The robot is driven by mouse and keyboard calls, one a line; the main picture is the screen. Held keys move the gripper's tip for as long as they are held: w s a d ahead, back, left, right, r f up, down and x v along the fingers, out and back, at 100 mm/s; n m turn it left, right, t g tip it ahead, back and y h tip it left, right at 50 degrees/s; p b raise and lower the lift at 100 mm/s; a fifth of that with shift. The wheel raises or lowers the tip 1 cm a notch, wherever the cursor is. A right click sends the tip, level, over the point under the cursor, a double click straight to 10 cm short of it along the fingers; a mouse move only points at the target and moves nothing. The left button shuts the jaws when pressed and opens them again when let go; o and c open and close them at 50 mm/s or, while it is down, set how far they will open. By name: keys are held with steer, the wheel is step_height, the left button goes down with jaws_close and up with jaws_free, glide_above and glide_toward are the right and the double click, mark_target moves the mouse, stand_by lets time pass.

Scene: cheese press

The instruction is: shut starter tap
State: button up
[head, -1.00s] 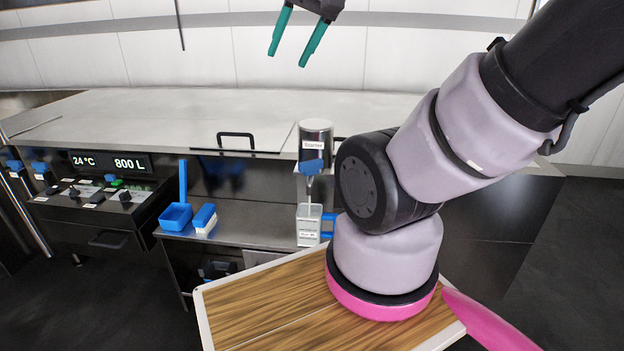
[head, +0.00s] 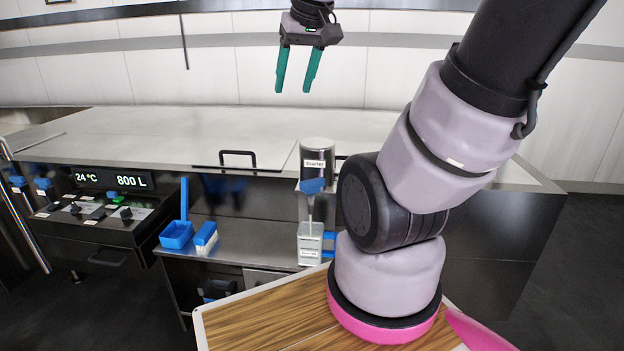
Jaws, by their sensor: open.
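The starter container (head: 317,150) is a metal cylinder with a "Starter" label, at the front edge of the steel vat top. Its blue tap handle (head: 312,186) sits just below it. A thin pale stream or spout (head: 310,207) shows under the tap, over a labelled clear jug (head: 309,243) with a blue handle on the shelf. My gripper (head: 295,86) has teal fingers, is open and empty, and points down. It shows well above the starter container in the picture, apart from it.
A steel vat top (head: 150,140) spans the back, with a black handle (head: 238,155). A blue scoop (head: 177,233) and a blue brush (head: 205,234) lie on the shelf left of the jug. A control panel (head: 115,180) reads 24 °C and 800 L. My arm covers the right side.

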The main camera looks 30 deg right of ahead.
steer(key=w+d+f+n+g+h, duration=0.2)
steer(key=w+d+f+n+g, duration=0.2)
steer(key=w+d+f+n, duration=0.35)
steer(key=n+g+y, duration=0.2)
steer(key=n, duration=0.9)
glide_above(312, 180)
step_height(312, 180, down, 13)
step_height(312, 180, down, 11)
steer(key=shift+r, duration=0.1)
jaws_close()
